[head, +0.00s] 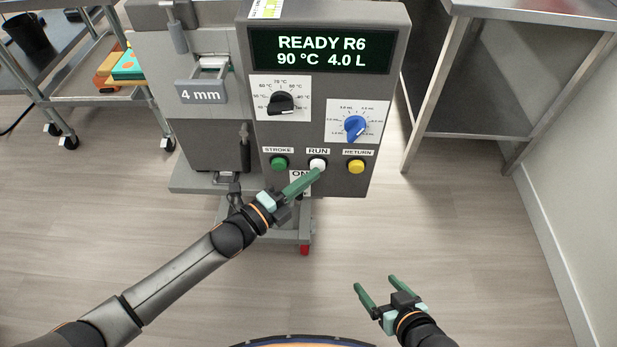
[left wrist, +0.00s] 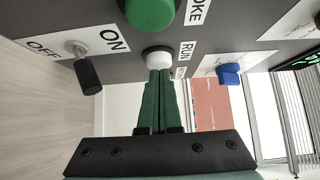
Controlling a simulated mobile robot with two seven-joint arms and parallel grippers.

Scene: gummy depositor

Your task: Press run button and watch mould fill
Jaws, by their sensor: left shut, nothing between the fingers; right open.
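The white RUN button (head: 318,164) sits in the middle of the button row on the grey depositor's control panel (head: 240,150). My left gripper (head: 316,173) is shut and empty, its green fingertips at the lower edge of the button. In the left wrist view the white button (left wrist: 158,57) is right at the closed fingertips (left wrist: 159,72); I cannot tell whether it is pressed in. The display (head: 320,50) reads "READY R6, 90 °C 4.0 L". My right gripper (head: 378,283) is open and empty over the floor at the lower right. No mould is recognisable in view.
The green STROKE button (head: 279,163) and yellow RETURN button (head: 356,166) flank RUN. A black dial (head: 281,103) and blue dial (head: 354,126) sit above. The ON/OFF switch (left wrist: 88,76) is below. A steel table (head: 470,100) stands right, a cart (head: 95,100) left.

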